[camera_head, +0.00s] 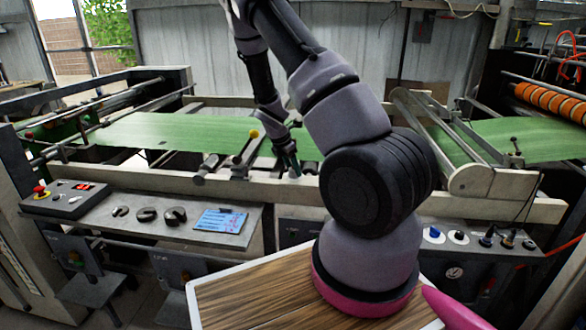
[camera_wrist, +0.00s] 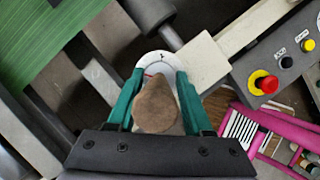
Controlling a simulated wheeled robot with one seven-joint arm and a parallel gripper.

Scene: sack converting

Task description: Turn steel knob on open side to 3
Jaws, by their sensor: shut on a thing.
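In the wrist view, a brownish, rounded knob (camera_wrist: 155,108) sits between the teal fingers of my gripper (camera_wrist: 160,88), which is shut on it. Its surface looks dull brown rather than bright steel. A white round dial (camera_wrist: 152,61) shows behind the knob, with a dark mark and a short red line on it. The numbers cannot be read, and the knob and fingers cover part of the dial. In the head view, my gripper (camera_head: 288,158) reaches down to the machine's middle rail, and the knob cannot be made out there.
Green sheet (camera_head: 160,130) runs across the machine behind the rail. A yellow-balled lever (camera_head: 253,134) stands just left of my gripper. A control panel (camera_head: 65,198) with a red button is at left; another panel (camera_head: 470,238) with knobs is at right. A blue-white card (camera_head: 220,221) lies on the shelf.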

